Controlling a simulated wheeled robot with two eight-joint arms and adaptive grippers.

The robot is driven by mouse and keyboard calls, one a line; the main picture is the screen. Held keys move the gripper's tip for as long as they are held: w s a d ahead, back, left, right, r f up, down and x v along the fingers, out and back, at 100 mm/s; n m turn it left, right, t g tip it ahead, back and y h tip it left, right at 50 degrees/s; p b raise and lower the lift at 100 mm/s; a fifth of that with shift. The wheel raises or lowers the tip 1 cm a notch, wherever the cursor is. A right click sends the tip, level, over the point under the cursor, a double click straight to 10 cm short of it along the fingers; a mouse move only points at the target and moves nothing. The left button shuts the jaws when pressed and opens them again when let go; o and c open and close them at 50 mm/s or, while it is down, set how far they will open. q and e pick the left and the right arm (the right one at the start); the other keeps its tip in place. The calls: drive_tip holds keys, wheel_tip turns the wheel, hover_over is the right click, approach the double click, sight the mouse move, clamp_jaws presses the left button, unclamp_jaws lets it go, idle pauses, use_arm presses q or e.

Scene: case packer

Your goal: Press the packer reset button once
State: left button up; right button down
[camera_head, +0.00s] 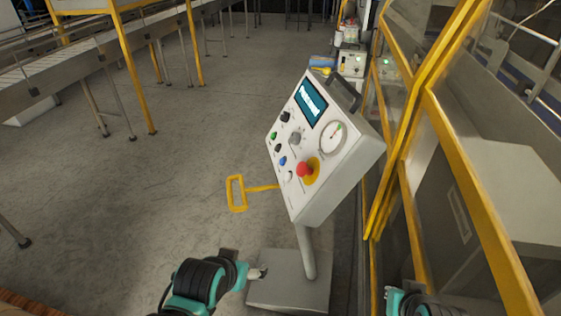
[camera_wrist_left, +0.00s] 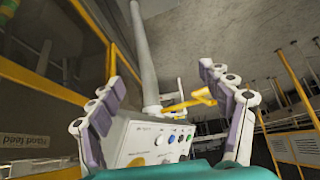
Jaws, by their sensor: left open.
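The packer's control panel (camera_head: 330,165) is a tilted white box on a grey post. Its face carries a screen (camera_head: 310,103), a round gauge (camera_head: 333,139), a red mushroom button (camera_head: 304,169) on yellow, and small green, black, blue (camera_head: 283,161) and white (camera_head: 287,176) controls. I cannot read which is labelled reset. My left gripper (camera_head: 260,272) is low in front of the panel, near the post's foot. In the left wrist view its fingers (camera_wrist_left: 168,112) are spread and empty, with the panel box (camera_wrist_left: 150,140) showing between them. Of my right arm, only part shows at the bottom edge; its jaw state is unclear.
A yellow-framed guard (camera_head: 415,150) stands close along the panel's right. A yellow handle-like loop (camera_head: 237,194) sticks out left of the post. The post's base plate (camera_head: 285,290) lies on the floor. A conveyor (camera_head: 90,50) is at the back left; the floor between is clear.

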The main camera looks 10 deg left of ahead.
use_arm(q)
clamp_jaws()
idle(1.2)
